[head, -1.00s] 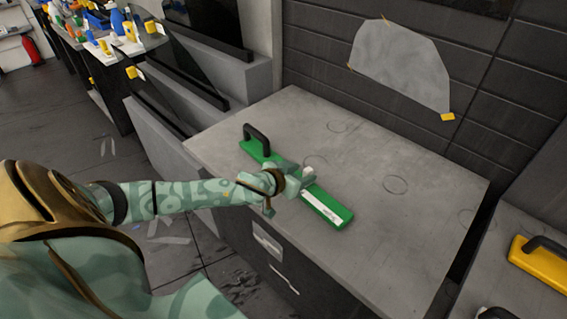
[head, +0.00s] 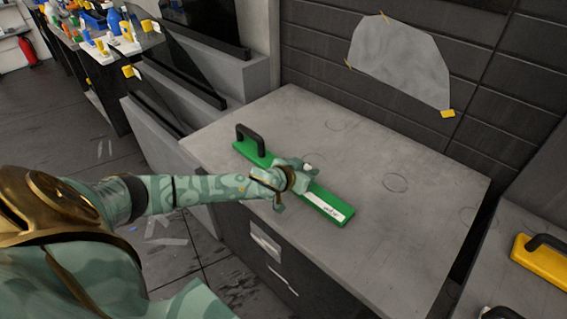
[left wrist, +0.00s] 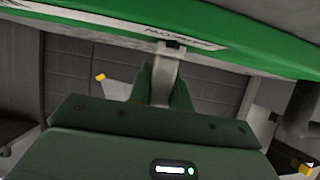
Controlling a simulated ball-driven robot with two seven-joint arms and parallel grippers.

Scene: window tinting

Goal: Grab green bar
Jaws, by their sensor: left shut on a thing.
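The green bar (head: 254,157) has a black handle (head: 250,138) at its far left end and a white label near its right end. It is at the grey worktop, and I cannot tell whether it touches the top or is slightly raised. My left gripper (head: 304,172) is shut on the bar near its middle and hides part of it. In the left wrist view the green bar (left wrist: 100,17) crosses the top of the picture, with the gripper's fingers (left wrist: 172,50) against its labelled edge. My right gripper is not in view.
The grey worktop (head: 400,225) is mostly clear around the bar. A yellow bar (head: 540,262) with a black handle lies on another surface at the right. A grey sheet (head: 400,65) is taped to the dark wall. Cluttered shelves stand at the far left.

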